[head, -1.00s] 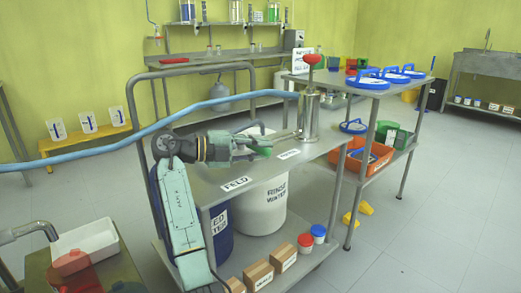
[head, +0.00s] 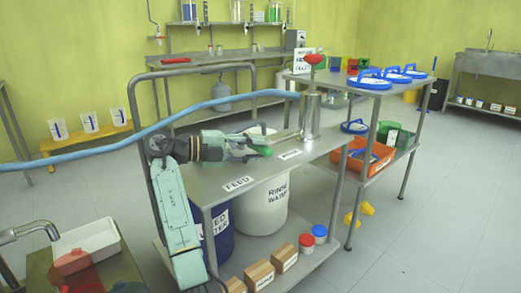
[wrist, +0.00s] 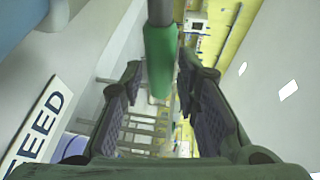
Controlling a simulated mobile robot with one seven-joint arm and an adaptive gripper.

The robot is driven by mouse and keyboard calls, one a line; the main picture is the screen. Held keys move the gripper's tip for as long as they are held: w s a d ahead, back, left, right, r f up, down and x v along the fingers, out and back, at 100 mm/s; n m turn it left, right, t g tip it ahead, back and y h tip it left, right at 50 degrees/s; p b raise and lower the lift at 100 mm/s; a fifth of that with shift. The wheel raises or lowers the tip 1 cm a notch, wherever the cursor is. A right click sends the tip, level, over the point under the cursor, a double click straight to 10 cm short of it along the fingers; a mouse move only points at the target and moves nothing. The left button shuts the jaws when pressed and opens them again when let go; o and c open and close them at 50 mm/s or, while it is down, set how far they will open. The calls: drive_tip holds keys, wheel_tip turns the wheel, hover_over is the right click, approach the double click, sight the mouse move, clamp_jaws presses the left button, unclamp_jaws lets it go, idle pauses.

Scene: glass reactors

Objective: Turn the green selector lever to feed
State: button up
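The green selector lever (head: 263,151) is above the steel cart top, between the FEED label (head: 238,184) and the RINSE label (head: 290,154). My gripper (head: 252,147) is at the lever from the left, above the cart top. In the wrist view my gripper (wrist: 158,85) is open, with one finger on each side of the green grip (wrist: 160,55). Gaps show between the grip and both fingers. The FEED label (wrist: 40,125) lies to the left in that view. The lever's pivot is not clearly visible.
A steel cylinder (head: 310,117) with a red handle stands behind the lever. A blue hose (head: 190,111) crosses above my arm. The cart's rail (head: 190,69) rises behind it. Blue (head: 219,235) and white (head: 262,207) drums stand below the cart top.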

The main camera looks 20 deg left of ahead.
drive_tip(key=v, duration=1)
drive_tip(key=shift+s+a, duration=0.1)
